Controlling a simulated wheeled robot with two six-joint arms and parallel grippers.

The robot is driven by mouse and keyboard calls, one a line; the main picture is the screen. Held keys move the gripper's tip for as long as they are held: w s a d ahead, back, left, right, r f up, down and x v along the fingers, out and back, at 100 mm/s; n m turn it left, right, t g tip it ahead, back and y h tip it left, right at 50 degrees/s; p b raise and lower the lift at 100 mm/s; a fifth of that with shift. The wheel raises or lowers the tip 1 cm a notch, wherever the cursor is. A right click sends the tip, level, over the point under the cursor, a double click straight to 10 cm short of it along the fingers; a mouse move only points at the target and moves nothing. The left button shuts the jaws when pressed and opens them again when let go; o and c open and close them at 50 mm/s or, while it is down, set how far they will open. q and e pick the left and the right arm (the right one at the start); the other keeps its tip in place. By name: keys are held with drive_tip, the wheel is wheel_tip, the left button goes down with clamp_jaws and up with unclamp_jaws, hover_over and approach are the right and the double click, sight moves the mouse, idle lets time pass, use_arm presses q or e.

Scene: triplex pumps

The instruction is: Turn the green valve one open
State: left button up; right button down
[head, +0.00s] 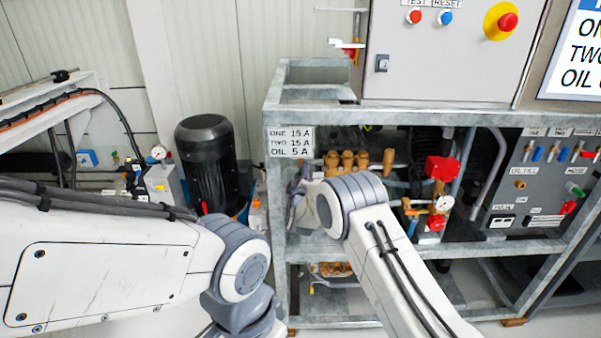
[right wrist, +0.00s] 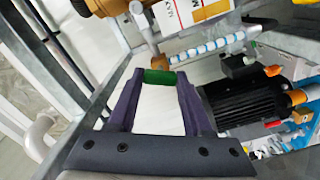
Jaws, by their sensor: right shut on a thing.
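A green valve handle (right wrist: 159,76) shows in the right wrist view, between the two purple fingertips of my right gripper (right wrist: 160,80). The fingers touch it from both sides, and the gripper is shut on it. In the head view my right gripper (head: 297,192) is at the left part of the metal frame, mostly hidden behind my own wrist. The green handle cannot be made out in the head view. A brass-coloured fitting (right wrist: 156,59) is just beyond the handle. My left arm shows in the head view, but its gripper does not.
The galvanised frame (head: 400,114) surrounds the workspace, with a label plate (head: 290,142) at its corner. Brass pump parts (head: 346,160), a red valve (head: 442,169) and a gauge (head: 444,203) are inside. A dark motor (head: 204,160) stands left. A control panel (head: 545,180) is right.

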drive_tip(key=n+p, duration=0.1)
drive_tip(key=n, duration=0.4)
drive_tip(key=shift+a+f, duration=0.1)
drive_tip(key=shift+n, duration=0.3)
idle(0.4)
drive_tip(key=shift+c, duration=1.6)
unclamp_jaws()
drive_tip(key=shift+s, duration=0.15)
drive_tip(key=s, duration=1)
drive_tip(key=shift+s, duration=0.15)
